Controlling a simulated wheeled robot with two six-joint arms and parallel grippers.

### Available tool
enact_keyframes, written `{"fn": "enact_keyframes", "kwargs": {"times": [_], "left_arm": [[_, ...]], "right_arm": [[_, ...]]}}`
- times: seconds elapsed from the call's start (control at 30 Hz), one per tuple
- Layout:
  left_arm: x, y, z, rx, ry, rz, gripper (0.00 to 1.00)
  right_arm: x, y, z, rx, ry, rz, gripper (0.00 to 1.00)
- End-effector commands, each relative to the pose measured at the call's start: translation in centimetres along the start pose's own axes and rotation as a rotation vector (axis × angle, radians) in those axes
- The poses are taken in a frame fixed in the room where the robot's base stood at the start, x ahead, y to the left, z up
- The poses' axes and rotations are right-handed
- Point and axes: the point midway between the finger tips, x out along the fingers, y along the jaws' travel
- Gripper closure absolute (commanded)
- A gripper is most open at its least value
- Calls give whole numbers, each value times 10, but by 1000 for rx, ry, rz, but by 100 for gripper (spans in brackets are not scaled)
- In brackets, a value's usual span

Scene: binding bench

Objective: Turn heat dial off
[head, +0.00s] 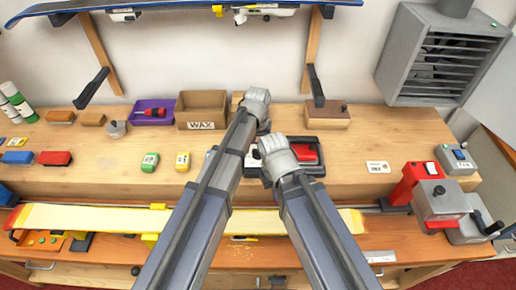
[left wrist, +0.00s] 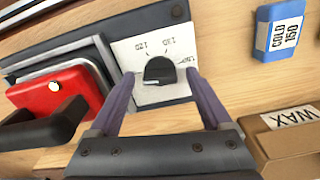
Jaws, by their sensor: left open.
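The heat dial (left wrist: 159,70) is a black knob on a white plate (left wrist: 133,48) with printed numbers, at the upper middle of the left wrist view. My left gripper (left wrist: 161,78) is open, with one finger on each side of the dial. I cannot tell whether the fingers touch it. The dial's setting is hard to read. The red iron (left wrist: 62,92) is beside the plate and also shows in the head view (head: 304,153). There my arms hide the dial and my left gripper's fingers. My right gripper's fingers do not show.
A wax box (left wrist: 292,140) and a blue block marked COLD 160 (left wrist: 279,30) lie near the left gripper. In the head view, the wax box (head: 202,124) stands behind green (head: 150,162) and yellow (head: 183,162) blocks. The bench right of the iron is mostly clear.

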Motion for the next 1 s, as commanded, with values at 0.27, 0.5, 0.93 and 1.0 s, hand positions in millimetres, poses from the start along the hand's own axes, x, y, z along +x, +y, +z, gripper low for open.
{"fn": "enact_keyframes", "kwargs": {"times": [0.27,0.5,0.93,1.0], "left_arm": [[-4,0,0,1,0,0,18],[-26,0,0,1,0,0,18],[-77,0,0,0,0,0,18],[-79,0,0,0,0,0,18]], "right_arm": [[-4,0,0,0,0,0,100],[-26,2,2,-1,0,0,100],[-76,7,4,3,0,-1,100],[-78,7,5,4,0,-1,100]]}}
